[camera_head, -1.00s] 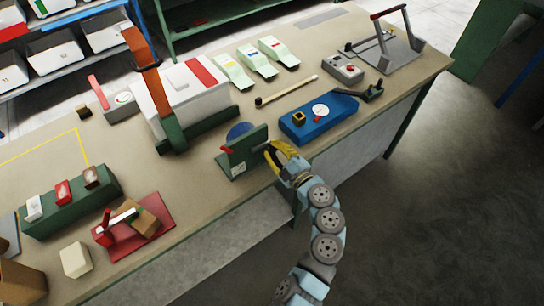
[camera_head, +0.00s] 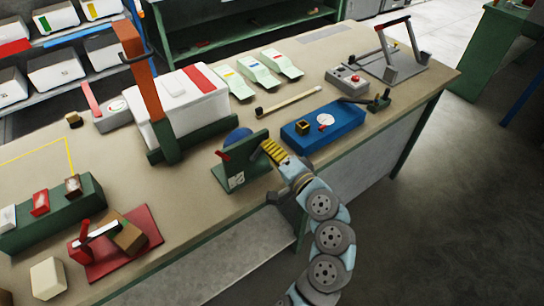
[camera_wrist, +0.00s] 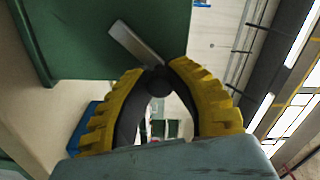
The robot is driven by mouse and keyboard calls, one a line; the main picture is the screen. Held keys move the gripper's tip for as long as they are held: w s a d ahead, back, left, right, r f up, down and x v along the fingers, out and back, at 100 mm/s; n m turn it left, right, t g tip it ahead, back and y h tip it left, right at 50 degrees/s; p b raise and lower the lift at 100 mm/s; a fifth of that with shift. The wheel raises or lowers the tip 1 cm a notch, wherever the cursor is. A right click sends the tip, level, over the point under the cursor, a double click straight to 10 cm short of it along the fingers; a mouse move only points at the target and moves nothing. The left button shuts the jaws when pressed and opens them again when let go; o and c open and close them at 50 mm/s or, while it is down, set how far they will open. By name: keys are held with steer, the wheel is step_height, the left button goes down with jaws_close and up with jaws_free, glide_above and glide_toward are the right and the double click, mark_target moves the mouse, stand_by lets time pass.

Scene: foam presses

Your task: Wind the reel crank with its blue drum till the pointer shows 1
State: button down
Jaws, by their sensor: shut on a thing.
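The reel's green upright plate (camera_head: 240,166) stands near the front edge of the bench, with a white label low on its face. Its blue drum (camera_head: 237,135) shows partly behind the plate. A red pointer (camera_head: 223,155) sits at the plate's left side; the number it shows is too small to read. In the wrist view the grey crank arm (camera_wrist: 135,45) slants across the green plate toward my fingertips. My gripper (camera_head: 268,148), with yellow ribbed fingers, is shut on the dark crank knob (camera_wrist: 158,82), beside the plate's upper right. The fingers hide much of the crank in the head view.
A blue box (camera_head: 322,128) with a white dial stands close to the right of my gripper. A red base plate (camera_head: 140,250) lies front left. The floor in front is clear.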

steer(key=shift+s+a+r+n+b, duration=0.15)
steer(key=shift+a+r+n+b, duration=0.05)
steer(key=shift+n+b, duration=0.35)
steer(key=shift+s+a+r+n+b, duration=0.15)
steer(key=shift+n+b, duration=0.25)
steer(key=shift+n, duration=0.25)
steer(key=c, duration=0.9)
jaws_free()
steer(key=v, duration=1.2)
steer(key=shift+w, duration=0.1)
